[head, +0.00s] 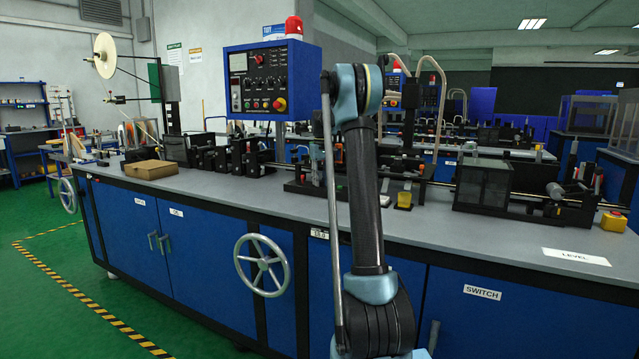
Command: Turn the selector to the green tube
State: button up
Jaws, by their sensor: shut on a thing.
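I cannot pick out the selector or a green tube for certain. The blue control box (270,82) stands above the bench, left of my arm. Its dark face carries several small knobs, a red button and a yellow-and-red button. My arm rises through the middle of the head view and bends at the top. My gripper is not visible, and neither is anything it may hold. The arm hides part of the bench machinery behind it.
The long grey bench (520,222) has blue cabinets and a handwheel (262,265) on its front. A cardboard box (150,169), a clear-walled dark case (483,186), a small yellow container (404,200) and a yellow button box (613,221) stand on it.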

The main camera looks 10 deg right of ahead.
jog(key=shift+w, duration=0.1)
jog(key=o, duration=1.1)
notch_tip(320, 180, up, 12)
jog(key=shift+d+f, duration=0.1)
dwell(0.3)
